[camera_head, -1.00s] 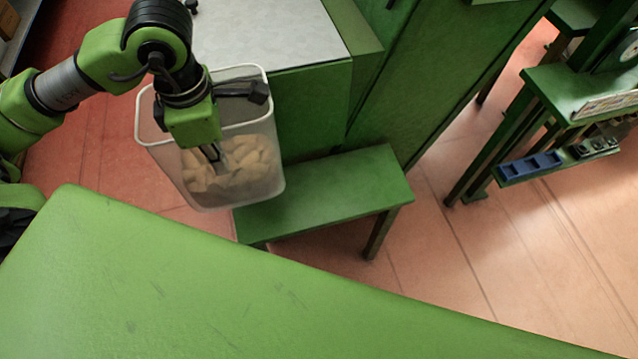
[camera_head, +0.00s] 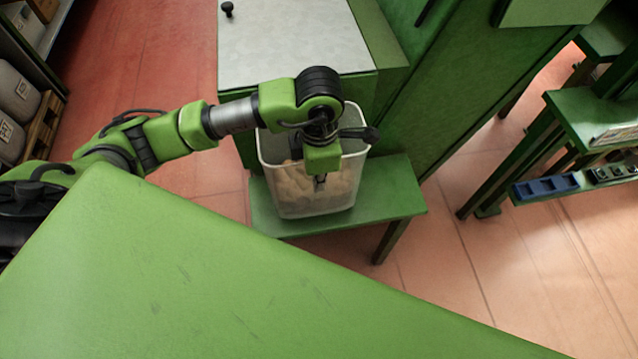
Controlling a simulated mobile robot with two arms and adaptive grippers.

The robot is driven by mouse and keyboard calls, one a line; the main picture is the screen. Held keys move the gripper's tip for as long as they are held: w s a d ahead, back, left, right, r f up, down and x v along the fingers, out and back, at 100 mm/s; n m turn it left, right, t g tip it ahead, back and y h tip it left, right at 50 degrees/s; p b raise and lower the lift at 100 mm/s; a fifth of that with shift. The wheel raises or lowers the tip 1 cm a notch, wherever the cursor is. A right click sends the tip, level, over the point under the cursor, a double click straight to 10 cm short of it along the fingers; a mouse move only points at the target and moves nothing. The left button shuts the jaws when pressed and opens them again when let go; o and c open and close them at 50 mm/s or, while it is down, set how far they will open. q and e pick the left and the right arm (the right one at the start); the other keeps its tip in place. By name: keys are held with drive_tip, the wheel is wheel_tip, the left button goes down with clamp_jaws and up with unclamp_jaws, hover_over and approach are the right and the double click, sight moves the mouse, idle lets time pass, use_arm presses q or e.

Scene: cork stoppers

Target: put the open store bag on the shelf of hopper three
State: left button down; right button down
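The open store bag (camera_head: 340,195) looks like a translucent, white-rimmed, bin-shaped container with tan cork stoppers inside. It appears upright over the left part of a low green shelf (camera_head: 397,190) in front of a green cabinet. I cannot tell whether its base touches the shelf. My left gripper (camera_head: 320,183) points down at the bag's near rim and appears shut on it; the fingertips are small and partly hidden. My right gripper is not in view. No hopper number is readable.
A large green surface (camera_head: 180,270) fills the foreground. A grey-topped unit (camera_head: 290,45) stands behind the bag. At right, a green stand (camera_head: 590,110) carries a blue tray (camera_head: 545,187). Grey sacks (camera_head: 18,92) sit at far left. Reddish floor (camera_head: 460,270) is clear.

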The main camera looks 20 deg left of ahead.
use_arm(q)
wheel_tip(320, 180, down, 3)
drive_tip(key=shift+f+p, duration=0.1)
drive_tip(key=shift+p, duration=0.3)
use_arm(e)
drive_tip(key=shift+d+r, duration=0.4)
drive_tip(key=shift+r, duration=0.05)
use_arm(q)
drive_tip(key=shift+d, duration=0.1)
drive_tip(key=shift+f, duration=0.1)
drive_tip(key=c, duration=2.3)
unclamp_jaws()
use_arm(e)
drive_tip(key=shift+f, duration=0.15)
